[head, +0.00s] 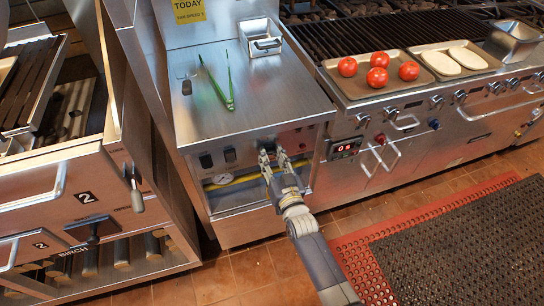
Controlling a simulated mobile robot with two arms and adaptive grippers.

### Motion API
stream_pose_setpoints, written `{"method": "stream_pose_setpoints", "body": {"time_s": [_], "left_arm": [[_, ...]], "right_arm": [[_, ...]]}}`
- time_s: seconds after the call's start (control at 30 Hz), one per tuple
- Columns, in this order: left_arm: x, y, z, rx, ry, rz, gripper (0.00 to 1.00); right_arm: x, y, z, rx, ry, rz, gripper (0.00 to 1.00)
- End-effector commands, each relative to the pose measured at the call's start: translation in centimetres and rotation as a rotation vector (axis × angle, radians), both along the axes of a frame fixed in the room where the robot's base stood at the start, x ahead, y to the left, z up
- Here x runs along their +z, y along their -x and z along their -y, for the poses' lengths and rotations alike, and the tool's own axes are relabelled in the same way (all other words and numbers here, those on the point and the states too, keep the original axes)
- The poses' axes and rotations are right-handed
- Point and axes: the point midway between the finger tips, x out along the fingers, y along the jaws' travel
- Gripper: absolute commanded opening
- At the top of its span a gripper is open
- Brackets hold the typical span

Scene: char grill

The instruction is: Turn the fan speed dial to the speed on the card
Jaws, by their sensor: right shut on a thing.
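A yellow card (188,11) stands at the back of the steel counter; it reads TODAY with a fan speed line below, whose number is too small to read surely. My right gripper (273,159) reaches the front panel (250,160) under the counter from below. Its fingers are shut on what appears to be the fan speed dial (270,149). The fingers hide most of the dial, and its pointer and marks cannot be read. My left gripper is not in view.
Black switches (206,161) sit left on the panel, above a yellow pipe and a gauge (221,179). Green tongs (222,88) lie on the counter. The grill at right has trays with tomatoes (378,77) and pale fillets, knobs and a red display (346,148).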

Motion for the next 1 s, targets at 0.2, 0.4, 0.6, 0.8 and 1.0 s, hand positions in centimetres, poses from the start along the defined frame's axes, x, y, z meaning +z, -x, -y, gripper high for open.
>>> {"method": "stream_pose_setpoints", "body": {"time_s": [0.2,0.4,0.6,0.8,1.0], "left_arm": [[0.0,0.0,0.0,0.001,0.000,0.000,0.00],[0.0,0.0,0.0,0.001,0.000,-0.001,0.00],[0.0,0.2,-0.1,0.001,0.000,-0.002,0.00],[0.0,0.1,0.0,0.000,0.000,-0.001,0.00],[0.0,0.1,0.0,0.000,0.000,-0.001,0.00]], "right_arm": [[-0.1,0.0,0.0,0.000,-0.002,-0.002,0.39],[0.0,0.0,0.0,0.000,-0.002,-0.002,0.53],[0.0,0.1,0.0,0.000,-0.002,-0.002,0.53],[-0.2,1.8,0.6,-0.001,-0.001,-0.003,0.53],[-0.2,5.6,1.8,0.000,-0.001,-0.004,0.53]]}}
